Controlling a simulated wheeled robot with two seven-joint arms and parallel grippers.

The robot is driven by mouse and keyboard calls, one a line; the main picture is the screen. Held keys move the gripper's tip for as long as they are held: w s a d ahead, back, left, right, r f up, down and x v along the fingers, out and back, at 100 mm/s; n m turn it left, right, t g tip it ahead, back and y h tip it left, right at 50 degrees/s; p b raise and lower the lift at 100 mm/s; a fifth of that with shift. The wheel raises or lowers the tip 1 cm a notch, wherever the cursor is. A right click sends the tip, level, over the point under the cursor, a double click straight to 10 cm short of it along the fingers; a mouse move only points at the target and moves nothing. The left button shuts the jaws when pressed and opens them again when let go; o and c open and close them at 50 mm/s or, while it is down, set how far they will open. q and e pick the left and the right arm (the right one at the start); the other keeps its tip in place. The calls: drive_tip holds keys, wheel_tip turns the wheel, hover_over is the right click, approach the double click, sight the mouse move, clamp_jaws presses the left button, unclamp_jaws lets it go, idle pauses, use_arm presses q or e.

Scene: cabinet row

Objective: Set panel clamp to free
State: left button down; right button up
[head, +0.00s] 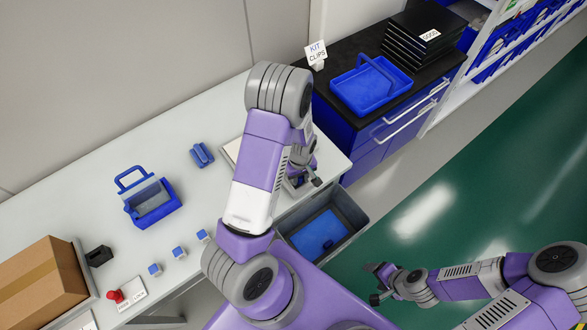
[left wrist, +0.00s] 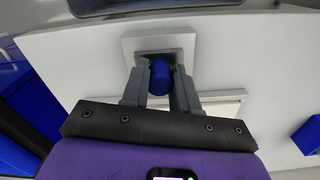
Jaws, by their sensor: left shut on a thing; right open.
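My left gripper (head: 303,181) is at the right end of the white counter, partly hidden by my arm. In the left wrist view, my left gripper (left wrist: 160,68) is shut on a blue rounded handle (left wrist: 160,79). The handle stands at a pale square plate with a grey centre (left wrist: 133,47), one finger on each side of it. I take this to be the panel clamp; its lettering and setting do not show. My right gripper (head: 379,284) is open and empty above the green floor, away from the counter.
On the counter (head: 95,170) are a blue handled basket (head: 158,211), a blue block (head: 202,154), small blue-and-white pieces, a red knob (head: 115,296) and a cardboard box (head: 38,283). A grey bin (head: 345,238) is below the counter edge. A blue tray (head: 370,92) stands on the dark cabinet.

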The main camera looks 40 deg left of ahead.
sight(302, 185)
use_arm(q)
drive_tip(key=shift+s+d, duration=0.15)
drive_tip(key=shift+d, duration=0.4)
drive_tip(key=c, duration=0.9)
unclamp_jaws()
drive_tip(key=shift+o, duration=0.2)
wheel_tip(302, 185, up, 8)
drive_tip(key=p, duration=0.1)
drive_tip(key=shift+f, duration=0.2)
